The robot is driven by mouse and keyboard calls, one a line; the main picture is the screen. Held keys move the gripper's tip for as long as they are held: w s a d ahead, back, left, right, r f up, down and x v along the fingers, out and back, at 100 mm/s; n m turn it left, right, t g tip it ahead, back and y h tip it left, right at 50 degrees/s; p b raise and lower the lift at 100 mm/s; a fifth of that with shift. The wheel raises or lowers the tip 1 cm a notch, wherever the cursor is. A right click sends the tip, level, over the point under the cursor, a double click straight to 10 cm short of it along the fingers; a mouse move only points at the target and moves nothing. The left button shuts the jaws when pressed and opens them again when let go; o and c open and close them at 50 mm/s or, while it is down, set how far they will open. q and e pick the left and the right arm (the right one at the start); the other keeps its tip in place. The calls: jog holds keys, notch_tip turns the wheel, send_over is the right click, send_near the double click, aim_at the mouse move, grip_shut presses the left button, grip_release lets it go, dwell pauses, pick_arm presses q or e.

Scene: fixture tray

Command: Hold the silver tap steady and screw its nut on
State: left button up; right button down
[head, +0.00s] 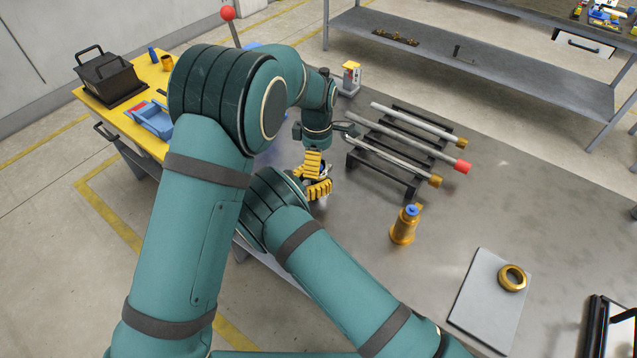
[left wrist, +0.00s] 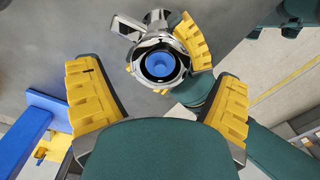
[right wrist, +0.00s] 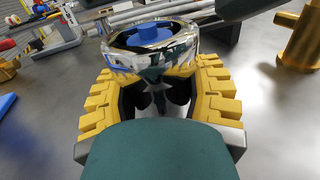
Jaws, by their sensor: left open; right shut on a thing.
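The silver tap (left wrist: 135,28) is bright chrome. My right gripper (right wrist: 155,78) is shut on it and holds it upright, as the right wrist view shows. A wide chrome ring, apparently its nut (right wrist: 112,58), surrounds a blue core (right wrist: 150,33) at the top. I cannot tell whether this ring is threaded down. My left gripper (left wrist: 160,90) is open, with the tap in front of it and beyond its fingertips, apart from them. In the head view my left gripper (head: 313,164) is just above my right gripper (head: 319,189), and they mostly hide the tap.
A brass tap (head: 402,228) with a blue top stands right of my grippers. A brass ring (head: 512,278) lies on a grey plate (head: 483,310). A black rack (head: 385,176) with several rods stands close behind. A yellow table (head: 147,72) is at left.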

pick_arm(q)
jog(key=shift+f, duration=1.55)
jog(key=c, duration=1.3)
jog(key=shift+c, duration=0.2)
jog(key=shift+m, duration=0.3)
